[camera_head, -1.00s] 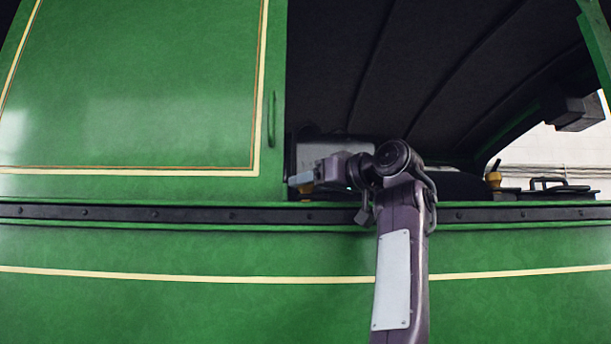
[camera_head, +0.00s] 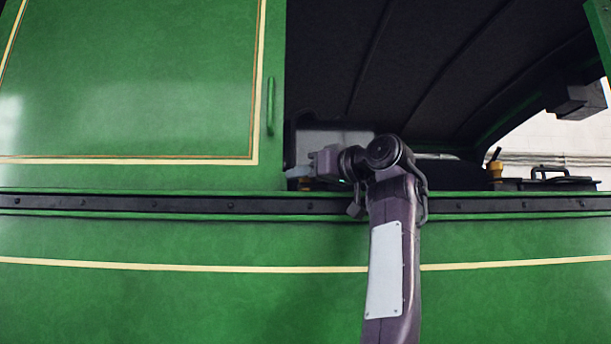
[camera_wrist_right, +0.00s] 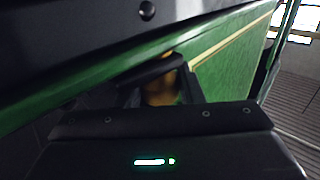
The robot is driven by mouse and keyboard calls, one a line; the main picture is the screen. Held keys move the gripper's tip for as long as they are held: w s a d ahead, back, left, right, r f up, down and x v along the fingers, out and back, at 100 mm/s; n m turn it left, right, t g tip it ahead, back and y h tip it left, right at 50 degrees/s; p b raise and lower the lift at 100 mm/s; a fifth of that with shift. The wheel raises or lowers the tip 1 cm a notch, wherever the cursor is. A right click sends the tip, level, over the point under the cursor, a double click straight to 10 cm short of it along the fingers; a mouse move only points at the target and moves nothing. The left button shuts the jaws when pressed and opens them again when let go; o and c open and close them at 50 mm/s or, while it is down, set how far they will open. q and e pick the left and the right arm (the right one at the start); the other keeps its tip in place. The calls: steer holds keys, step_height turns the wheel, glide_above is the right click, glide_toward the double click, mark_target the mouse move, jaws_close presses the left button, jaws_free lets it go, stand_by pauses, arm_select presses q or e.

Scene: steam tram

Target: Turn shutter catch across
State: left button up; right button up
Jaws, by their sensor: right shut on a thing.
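The shutter catch is a small brass-yellow piece (camera_head: 304,184) at the lower left corner of the dark opening, just right of the green shutter panel (camera_head: 130,80). In the head view my right gripper (camera_head: 298,173) is at the catch and hides most of it. The right wrist view shows the catch's brass body (camera_wrist_right: 166,88) close up, with a dark bar across its top. My right gripper is shut on the catch. How far the catch is turned is hard to tell. My left gripper is not in view.
A dark riveted rail (camera_head: 140,205) runs along the green tram side below the opening. A second brass piece with a dark lever (camera_head: 495,168) and a black lid with a handle (camera_head: 548,180) are at the right. The dark opening has free room above my arm.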

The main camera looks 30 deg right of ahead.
steer(key=shift+y, duration=0.3)
steer(key=n+y+p, duration=0.1)
steer(key=y, duration=0.1)
steer(key=n+g+y, duration=0.1)
steer(key=shift+r+n+g+y+p, duration=0.2)
steer(key=shift+n+g+y+p, duration=0.1)
steer(key=shift+n+y+p, duration=0.1)
steer(key=n+g+y+p, duration=0.2)
steer(key=shift+y, duration=0.4)
steer(key=shift+f+n+g+y+p, duration=0.2)
steer(key=shift+n+g+y+p, duration=0.1)
steer(key=shift+n+p, duration=0.15)
steer(key=o, duration=0.9)
steer(key=shift+o, duration=0.2)
